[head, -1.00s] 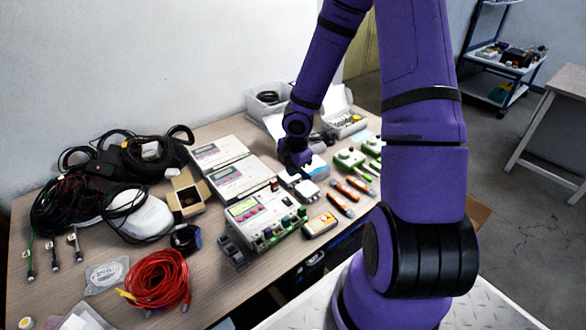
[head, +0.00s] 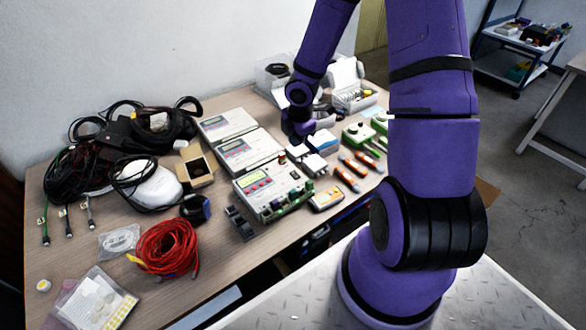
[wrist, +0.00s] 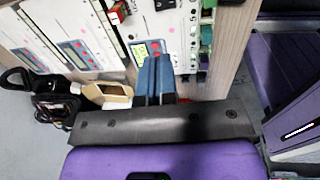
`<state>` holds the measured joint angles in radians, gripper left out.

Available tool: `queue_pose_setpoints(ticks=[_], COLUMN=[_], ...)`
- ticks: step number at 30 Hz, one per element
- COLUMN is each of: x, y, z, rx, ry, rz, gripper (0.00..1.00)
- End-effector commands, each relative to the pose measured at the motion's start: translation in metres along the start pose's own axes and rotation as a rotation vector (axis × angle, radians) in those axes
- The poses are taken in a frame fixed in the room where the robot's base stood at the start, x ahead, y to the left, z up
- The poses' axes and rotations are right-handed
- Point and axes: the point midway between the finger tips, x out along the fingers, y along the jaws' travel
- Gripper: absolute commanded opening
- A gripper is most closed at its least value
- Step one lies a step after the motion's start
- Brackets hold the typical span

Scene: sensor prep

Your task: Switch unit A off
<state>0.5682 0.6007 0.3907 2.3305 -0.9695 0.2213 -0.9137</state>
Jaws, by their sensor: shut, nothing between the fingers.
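Three white control units stand in a row on the table: a rear unit (head: 236,118), a middle unit (head: 262,143) and a front unit (head: 285,187). The front unit has a lit yellow-green display and red buttons; the display (wrist: 147,50) also shows in the wrist view. Which one is unit A cannot be read. My gripper (head: 299,137) is shut and empty, to the right of the middle unit and behind the front unit. In the wrist view its blue fingers (wrist: 154,77) overlap the front unit's display edge. Contact cannot be judged, and the fingers hide part of that unit.
White boxes (head: 321,141) lie just right of my gripper, with orange-handled tools (head: 346,178) and a yellow handheld device (head: 326,198) nearer. Black cables (head: 80,170) and a red cable coil (head: 168,248) cover the left.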

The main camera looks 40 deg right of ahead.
Motion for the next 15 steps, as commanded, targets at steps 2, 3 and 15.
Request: queue_pose_setpoints(ticks=[2, 3, 15], x=[0.003, 0.005, 0.041], y=[0.0, 0.0, 0.0], z=[-0.001, -0.001, -0.001], rx=[-0.001, -0.002, -0.002], ry=[0.0, 0.001, 0.0], rz=[0.0, 0.0, -0.002], gripper=[0.0, 0.0, 0.0])
